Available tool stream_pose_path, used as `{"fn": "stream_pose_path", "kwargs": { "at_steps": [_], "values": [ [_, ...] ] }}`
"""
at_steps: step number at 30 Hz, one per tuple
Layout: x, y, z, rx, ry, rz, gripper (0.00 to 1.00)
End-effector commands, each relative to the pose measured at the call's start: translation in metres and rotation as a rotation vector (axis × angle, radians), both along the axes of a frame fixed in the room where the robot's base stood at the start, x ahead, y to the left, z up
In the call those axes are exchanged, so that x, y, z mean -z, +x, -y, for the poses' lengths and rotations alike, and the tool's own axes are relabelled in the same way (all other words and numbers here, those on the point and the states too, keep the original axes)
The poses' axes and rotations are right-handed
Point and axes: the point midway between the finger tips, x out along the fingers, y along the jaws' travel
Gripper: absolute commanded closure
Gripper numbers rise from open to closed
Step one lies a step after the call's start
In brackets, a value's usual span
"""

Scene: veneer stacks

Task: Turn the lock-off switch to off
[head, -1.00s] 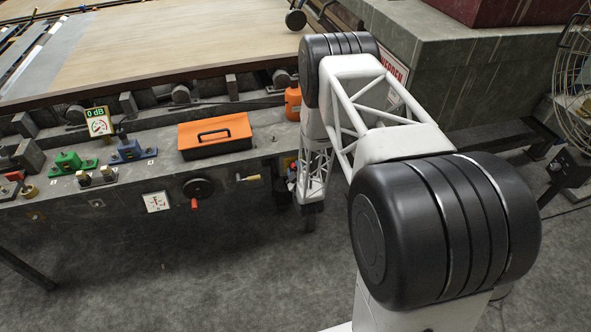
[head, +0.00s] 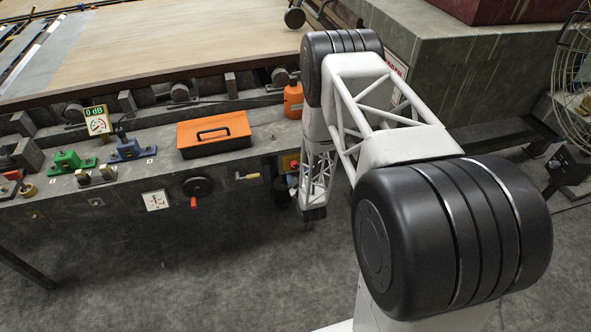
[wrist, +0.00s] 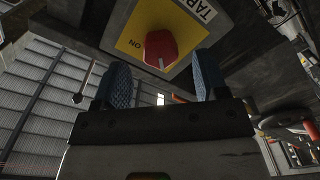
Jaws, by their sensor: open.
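The lock-off switch is a red knob (wrist: 161,49) on a yellow plate, seen in the wrist view. The plate carries the word "ON" at its left and part of a larger label at its upper right. A white mark on the knob sits near its lower edge. My gripper (wrist: 160,86) is open, its two blue ridged fingers below and to either side of the knob in the picture, with nothing between them. I cannot tell that either finger touches the knob.
An orange toolbox (head: 214,135) and an orange bottle (head: 293,101) stand on the bench ledge. A black handwheel (head: 198,187) and a brass-coloured lever (head: 248,176) stick out of the bench front, left of the plate. The floor before the bench is clear.

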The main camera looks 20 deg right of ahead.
Motion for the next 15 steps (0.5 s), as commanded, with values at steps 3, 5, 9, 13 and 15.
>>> {"fn": "stream_pose_path", "kwargs": {
  "at_steps": [3, 5, 9, 13, 15],
  "values": [
    [0.0, -0.016, 0.0, 0.0, 0.0, -0.001, 0.33],
    [0.0, -0.023, 0.0, 0.0, 0.0, -0.001, 0.33],
    [0.0, -0.035, 0.0, 0.0, 0.0, 0.0, 0.33],
    [0.0, -0.04, 0.0, 0.0, 0.0, 0.0, 0.33],
    [0.0, -0.041, 0.0, 0.0, 0.0, 0.0, 0.33]
  ]
}}
